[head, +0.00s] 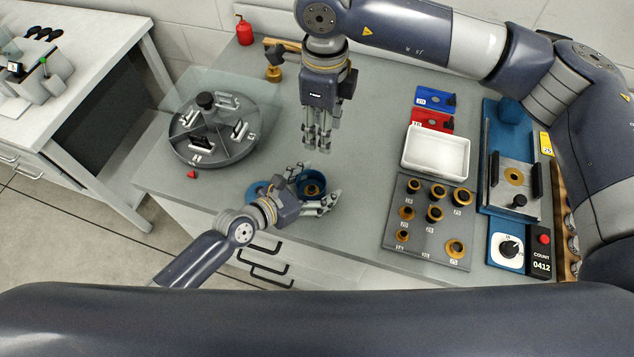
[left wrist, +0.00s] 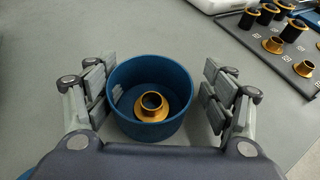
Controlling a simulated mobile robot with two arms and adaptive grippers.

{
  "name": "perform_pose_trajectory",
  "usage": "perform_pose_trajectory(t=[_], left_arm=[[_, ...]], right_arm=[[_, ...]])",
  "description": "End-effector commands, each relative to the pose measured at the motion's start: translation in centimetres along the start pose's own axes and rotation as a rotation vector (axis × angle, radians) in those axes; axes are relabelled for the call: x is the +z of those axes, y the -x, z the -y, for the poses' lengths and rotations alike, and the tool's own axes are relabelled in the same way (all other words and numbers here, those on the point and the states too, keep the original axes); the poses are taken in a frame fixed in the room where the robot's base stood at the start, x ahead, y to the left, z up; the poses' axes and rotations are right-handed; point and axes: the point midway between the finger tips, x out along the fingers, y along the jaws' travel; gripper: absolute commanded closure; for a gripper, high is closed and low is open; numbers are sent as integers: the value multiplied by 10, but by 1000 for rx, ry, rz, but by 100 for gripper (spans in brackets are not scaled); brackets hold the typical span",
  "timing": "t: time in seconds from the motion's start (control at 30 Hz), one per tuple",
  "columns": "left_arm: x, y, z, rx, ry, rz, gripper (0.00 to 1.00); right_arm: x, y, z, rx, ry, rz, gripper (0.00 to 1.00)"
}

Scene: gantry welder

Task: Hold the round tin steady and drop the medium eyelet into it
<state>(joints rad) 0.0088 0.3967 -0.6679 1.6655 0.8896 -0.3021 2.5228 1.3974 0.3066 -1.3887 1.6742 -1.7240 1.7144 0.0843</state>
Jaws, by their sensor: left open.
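The round tin (head: 299,180) is an open blue cup standing on the grey bench; it also shows in the left wrist view (left wrist: 122,82). A brass eyelet (left wrist: 152,106) with a flange sits upright on the tin's floor, in the middle; it also shows in the head view (head: 312,189). My left gripper (head: 318,186) is open, its fingers on both sides of the tin, with small gaps in the left wrist view (left wrist: 157,95). My right gripper (head: 318,148) points down above the bench, behind the tin, with nothing visible in it; its fingers look close together.
A dark plate (head: 428,244) with several brass eyelets lies right of the tin. Beyond it stand a white tray (head: 436,153) and a blue press (head: 490,205). A round grey carousel (head: 225,150) is at left. A blue disc (head: 256,190) lies beside my left wrist.

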Motion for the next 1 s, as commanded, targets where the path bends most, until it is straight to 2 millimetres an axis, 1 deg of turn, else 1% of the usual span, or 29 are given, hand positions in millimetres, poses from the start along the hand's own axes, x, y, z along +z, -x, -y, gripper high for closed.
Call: perform_pose_trajectory(t=[0.03,0.13,0.27,0.37,0.5,0.6,0.7,0.83,1.0], left_arm=[[-6,1,0,-1,3,-12,24],[-6,3,0,0,3,-11,24],[-6,18,0,-1,4,-11,24],[-4,37,1,-1,1,-8,24],[-3,68,1,-1,0,-7,24],[-2,88,1,-1,0,-6,24],[-2,103,1,0,0,-4,24],[-1,116,1,0,-1,-3,24],[0,120,1,0,-1,-1,24]], right_arm=[[0,0,0,0,0,0,59],[0,0,0,0,0,0,59],[0,0,0,0,0,0,59],[0,0,0,0,0,0,59],[0,0,0,0,0,0,59],[0,0,0,0,0,0,59],[0,0,0,0,0,0,59],[0,0,0,0,0,0,59],[0,0,0,0,0,0,59]])
